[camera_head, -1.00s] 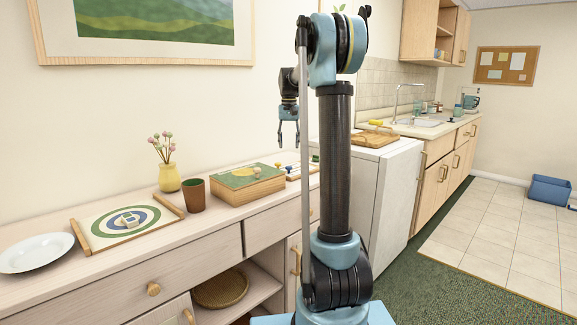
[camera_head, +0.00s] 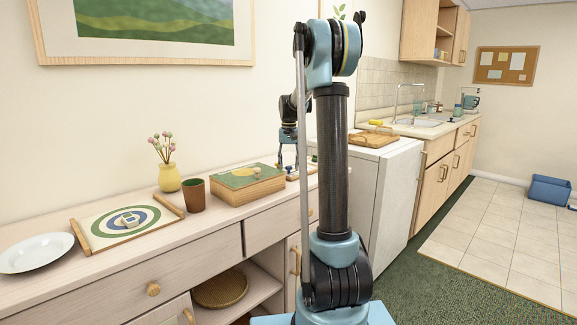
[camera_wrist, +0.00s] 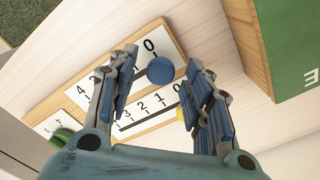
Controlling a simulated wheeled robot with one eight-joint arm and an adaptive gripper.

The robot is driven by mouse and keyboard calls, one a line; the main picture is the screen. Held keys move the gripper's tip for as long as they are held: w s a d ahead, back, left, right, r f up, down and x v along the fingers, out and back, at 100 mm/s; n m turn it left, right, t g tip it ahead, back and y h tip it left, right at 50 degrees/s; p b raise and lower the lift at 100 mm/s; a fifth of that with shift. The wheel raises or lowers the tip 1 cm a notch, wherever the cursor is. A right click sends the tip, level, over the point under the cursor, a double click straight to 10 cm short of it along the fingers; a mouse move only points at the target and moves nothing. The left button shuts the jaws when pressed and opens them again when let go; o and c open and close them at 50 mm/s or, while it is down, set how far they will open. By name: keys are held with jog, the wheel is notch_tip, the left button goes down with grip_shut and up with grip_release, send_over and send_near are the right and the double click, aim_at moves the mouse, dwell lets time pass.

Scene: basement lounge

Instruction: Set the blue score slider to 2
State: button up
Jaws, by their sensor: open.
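The blue score slider (camera_wrist: 160,70) is a round blue knob in the wrist view, beside the 0 of a white number strip (camera_wrist: 107,78) in a wooden frame. The strip's numbers rise toward the left; some are hidden by my left finger. My gripper (camera_wrist: 163,60) is open and empty, its fingers on either side of the blue knob in the picture. I cannot tell whether they touch it. In the head view, my gripper (camera_head: 287,167) is low over the sideboard's right end, where the score board (camera_head: 302,172) is partly hidden by my arm.
A yellow knob (camera_wrist: 182,114) sits by a second number row, partly behind my right finger. A green knob (camera_wrist: 65,138) is at lower left. A green-topped wooden box (camera_head: 247,186) stands close left of the board. A brown cup (camera_head: 194,195) and yellow vase (camera_head: 169,178) stand farther left.

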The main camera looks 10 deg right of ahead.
grip_shut()
jog(key=w+d, duration=0.2)
jog(key=d, duration=0.1)
jog(key=w+d, duration=0.1)
jog(key=d, duration=0.1)
jog(key=shift+w, duration=0.3)
grip_release()
jog(key=shift+a, duration=0.1)
notch_tip(320, 180, up, 12)
dwell(0.4)
jog(key=shift+s, duration=0.1)
